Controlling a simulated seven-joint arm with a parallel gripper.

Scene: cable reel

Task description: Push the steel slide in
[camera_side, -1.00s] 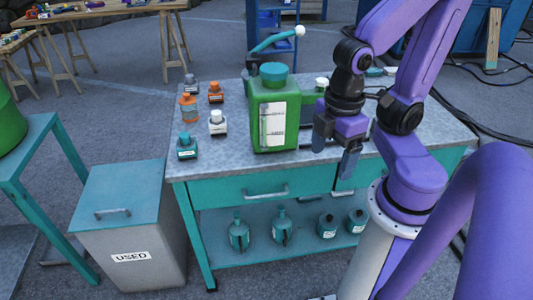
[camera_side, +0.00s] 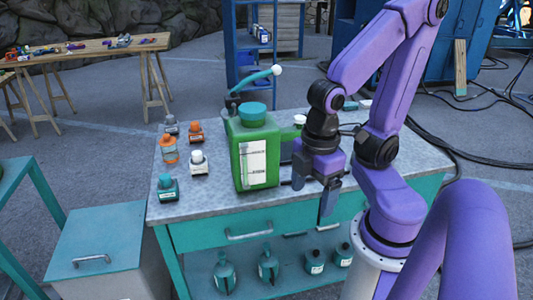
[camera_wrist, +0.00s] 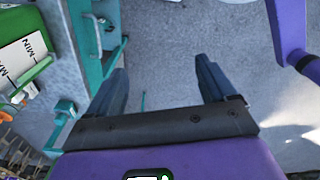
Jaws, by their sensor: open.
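I cannot pick out a steel slide with certainty. The teal workbench (camera_side: 205,235) has a front drawer with a pale handle (camera_side: 248,234). Smaller pale fittings (camera_side: 295,235) lie along the front to its right, partly behind my gripper. My gripper (camera_side: 313,194) is open and empty, its fingers pointing down near the bench's front edge, right of the green container (camera_side: 253,160). In the wrist view my gripper (camera_wrist: 160,82) has its fingers wide apart with grey floor between them. The teal bench front (camera_wrist: 110,60) is close to the left finger.
Small bottles, one of them orange (camera_side: 169,150), stand on the bench top's left. More bottles (camera_side: 268,266) stand on the lower shelf. A teal-lidded bin (camera_side: 95,245) is left of the bench. A lever with a white knob (camera_side: 277,70) rises behind the container.

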